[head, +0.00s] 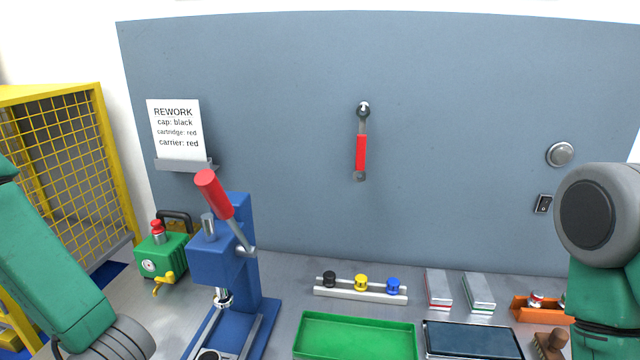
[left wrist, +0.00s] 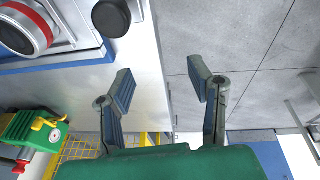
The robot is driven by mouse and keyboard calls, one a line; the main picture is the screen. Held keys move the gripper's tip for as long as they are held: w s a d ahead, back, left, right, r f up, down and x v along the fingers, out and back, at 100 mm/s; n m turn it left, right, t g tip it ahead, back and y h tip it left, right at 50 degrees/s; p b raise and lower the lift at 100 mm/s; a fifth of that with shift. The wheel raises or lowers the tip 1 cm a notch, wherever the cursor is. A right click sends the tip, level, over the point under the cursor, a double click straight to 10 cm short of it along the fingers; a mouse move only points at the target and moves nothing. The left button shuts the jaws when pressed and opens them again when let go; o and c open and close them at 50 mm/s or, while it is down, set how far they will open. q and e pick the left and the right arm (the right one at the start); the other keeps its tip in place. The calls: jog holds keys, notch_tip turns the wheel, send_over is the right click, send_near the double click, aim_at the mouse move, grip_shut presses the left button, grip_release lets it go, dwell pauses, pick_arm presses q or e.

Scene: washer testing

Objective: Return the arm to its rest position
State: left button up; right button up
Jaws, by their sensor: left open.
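My left arm (head: 45,265) comes in from the left edge of the head view, and its gripper is below that picture. In the left wrist view my left gripper (left wrist: 160,85) is open with nothing between its fingers. It points past the white table edge, with grey floor tiles beyond. A round part with a red ring and dark top (left wrist: 25,28) is at the upper left of that view, apart from the fingers. My right arm (head: 603,240) stands at the right edge of the head view; its gripper is not seen.
A blue press (head: 222,262) with a red handle stands near my left arm. A green box (head: 162,258) with a yellow valve is behind it, also in the wrist view (left wrist: 30,135). A yellow mesh cage (head: 70,150) is at left. A green tray (head: 357,337) lies at front centre.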

pick_arm(q)
jog(key=s+d+f+m+g+h, duration=0.1)
jog(key=s+d+f+m, duration=0.1)
jog(key=s+f+m, duration=0.45)
jog(key=s+d+f+m+h, duration=0.1)
jog(key=s+f+m, duration=0.3)
jog(key=s+m, duration=0.55)
jog(key=w+d+f+m+b, duration=0.1)
jog(key=w+f+m+b, duration=0.1)
jog(key=f+b, duration=1.1)
jog(key=shift+w+d+m+t+h, duration=0.15)
jog(key=shift+w+m+t+h, duration=0.15)
jog(key=shift+w, duration=0.25)
jog(key=shift+w, duration=0.1)
